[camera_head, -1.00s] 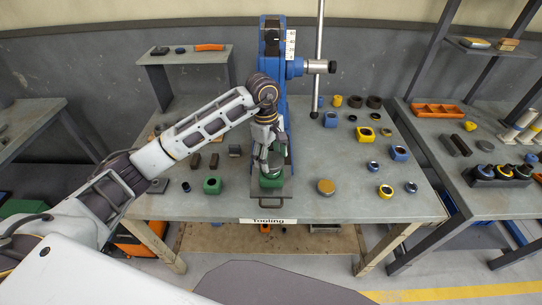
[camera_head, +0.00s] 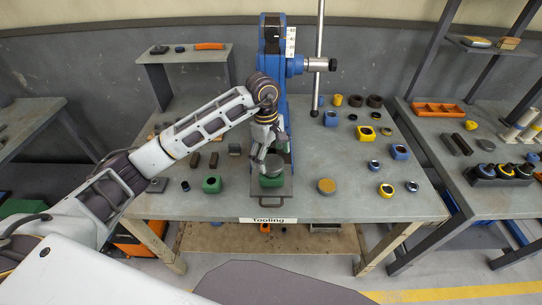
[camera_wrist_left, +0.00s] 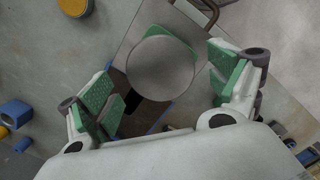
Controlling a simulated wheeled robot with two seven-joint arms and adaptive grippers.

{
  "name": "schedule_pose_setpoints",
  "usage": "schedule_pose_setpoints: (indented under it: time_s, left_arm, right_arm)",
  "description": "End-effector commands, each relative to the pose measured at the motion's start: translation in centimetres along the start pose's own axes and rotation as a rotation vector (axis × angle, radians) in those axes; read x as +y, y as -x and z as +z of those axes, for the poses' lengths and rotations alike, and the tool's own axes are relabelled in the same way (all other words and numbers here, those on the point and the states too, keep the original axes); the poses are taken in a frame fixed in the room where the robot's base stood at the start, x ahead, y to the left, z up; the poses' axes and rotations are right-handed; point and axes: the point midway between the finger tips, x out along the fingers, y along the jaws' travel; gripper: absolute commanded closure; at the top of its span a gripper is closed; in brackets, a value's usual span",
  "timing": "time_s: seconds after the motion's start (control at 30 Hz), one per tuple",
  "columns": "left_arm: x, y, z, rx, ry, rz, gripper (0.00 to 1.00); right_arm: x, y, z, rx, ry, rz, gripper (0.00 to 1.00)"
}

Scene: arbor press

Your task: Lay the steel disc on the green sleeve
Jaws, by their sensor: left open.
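The steel disc (camera_wrist_left: 161,68) is a round grey plate. It lies over the green sleeve (camera_wrist_left: 181,43), whose green edge shows beyond the disc's rim in the left wrist view. In the head view the green sleeve (camera_head: 270,181) stands on the plate at the arbor press, with the grey disc (camera_head: 275,165) just above it. My left gripper (camera_head: 266,160) is right above them and open. In the left wrist view its green-padded fingers (camera_wrist_left: 165,92) stand apart on either side of the disc. The disc hides most of the sleeve's top. My right gripper is not in view.
The blue arbor press (camera_head: 272,45) rises right behind my gripper. A green block with a hole (camera_head: 212,185) stands to the left, and a tan-topped round piece (camera_head: 326,187) to the right. Several blue and yellow parts fill the table's right side.

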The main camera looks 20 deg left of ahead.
Motion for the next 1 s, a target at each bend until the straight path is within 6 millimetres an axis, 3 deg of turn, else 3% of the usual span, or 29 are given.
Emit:
schedule_pose_setpoints:
  time_s: [0.63,1.0]
  left_arm:
    - [0.0,1.4,0.2,-0.001,0.0,0.0,0.09]
    - [0.1,4.6,0.1,0.001,0.0,0.002,0.09]
  right_arm:
    - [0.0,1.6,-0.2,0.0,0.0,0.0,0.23]
    - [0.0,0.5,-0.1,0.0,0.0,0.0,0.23]
